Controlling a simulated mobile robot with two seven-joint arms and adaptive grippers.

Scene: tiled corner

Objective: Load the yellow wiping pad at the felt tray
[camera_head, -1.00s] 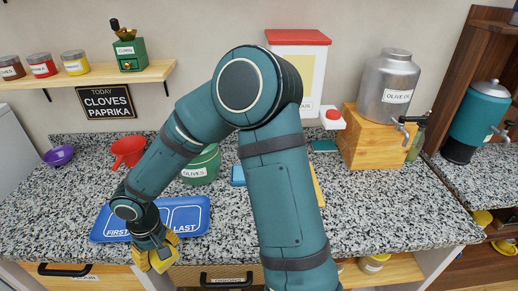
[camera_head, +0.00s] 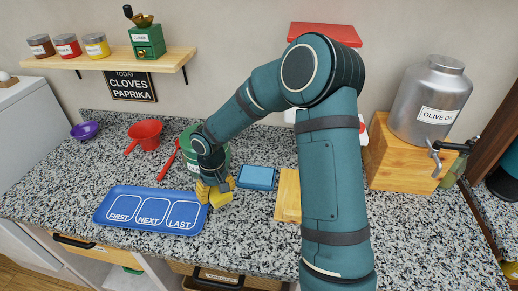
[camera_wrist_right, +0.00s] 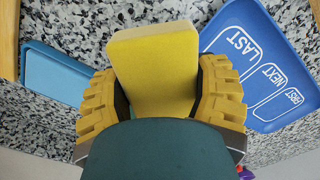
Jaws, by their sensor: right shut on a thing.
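My right gripper (camera_head: 215,192) is shut on the yellow wiping pad (camera_wrist_right: 155,70). In the right wrist view, the block-shaped pad stands out between the ribbed yellow fingers of the gripper (camera_wrist_right: 160,95). In the head view, the gripper is above the counter, between a blue tray marked FIRST, NEXT, LAST (camera_head: 150,224) and a small blue rectangular tray (camera_head: 257,177). The small tray also shows in the right wrist view (camera_wrist_right: 55,75), left of the pad. I cannot tell by texture which tray is felt. My left gripper is out of view.
A green container (camera_head: 192,152) stands behind the gripper, beside a red scoop (camera_head: 146,133) and a purple bowl (camera_head: 85,130). A wooden board (camera_head: 287,195) lies right of the small tray, partly behind my arm. An olive oil dispenser (camera_head: 428,100) stands on a wooden block.

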